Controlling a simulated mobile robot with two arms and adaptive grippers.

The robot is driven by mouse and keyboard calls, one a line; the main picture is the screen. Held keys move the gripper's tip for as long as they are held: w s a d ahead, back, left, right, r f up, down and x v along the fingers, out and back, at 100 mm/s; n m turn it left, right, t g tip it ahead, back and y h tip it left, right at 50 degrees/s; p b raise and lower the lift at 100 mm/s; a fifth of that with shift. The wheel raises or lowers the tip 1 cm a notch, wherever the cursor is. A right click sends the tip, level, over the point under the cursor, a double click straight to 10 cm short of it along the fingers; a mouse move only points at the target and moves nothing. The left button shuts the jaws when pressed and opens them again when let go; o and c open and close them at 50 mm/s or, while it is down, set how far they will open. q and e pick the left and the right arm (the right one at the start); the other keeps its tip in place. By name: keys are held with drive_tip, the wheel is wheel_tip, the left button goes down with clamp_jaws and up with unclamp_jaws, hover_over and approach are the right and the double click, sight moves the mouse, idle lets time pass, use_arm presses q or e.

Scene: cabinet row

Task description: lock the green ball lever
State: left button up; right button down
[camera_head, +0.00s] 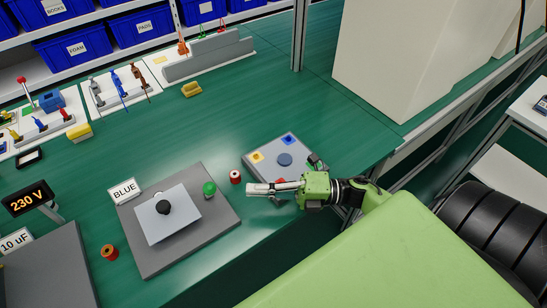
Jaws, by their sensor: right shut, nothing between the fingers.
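The green ball (209,188) of the lever shows at the right edge of a dark grey plate (140,254); its stem is mostly hidden below the ball. My right gripper (249,189) points left, shut and empty, a short gap to the right of the green ball. My left gripper does not show.
A small red spool (235,177) stands between the ball and my right gripper. A grey board (262,143) with coloured squares lies behind the gripper. An orange spool (109,252) stands left of the plate.

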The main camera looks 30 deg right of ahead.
sight(209, 191)
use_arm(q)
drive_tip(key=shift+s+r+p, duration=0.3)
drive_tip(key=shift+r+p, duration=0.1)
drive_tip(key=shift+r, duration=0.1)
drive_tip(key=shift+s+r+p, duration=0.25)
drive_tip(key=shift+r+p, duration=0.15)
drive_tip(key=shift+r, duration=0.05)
use_arm(e)
drive_tip(key=x, duration=0.7)
use_arm(q)
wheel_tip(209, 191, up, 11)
drive_tip(key=p, duration=1.1)
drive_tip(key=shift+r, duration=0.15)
use_arm(e)
drive_tip(key=w+r+m+g+h, duration=0.2)
drive_tip(key=w+m+g+h, duration=0.1)
drive_tip(key=w+m, duration=0.2)
drive_tip(key=shift+w, duration=1.05)
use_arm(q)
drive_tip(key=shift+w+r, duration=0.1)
use_arm(e)
drive_tip(key=shift+a+r, duration=0.1)
drive_tip(key=shift+r, duration=0.05)
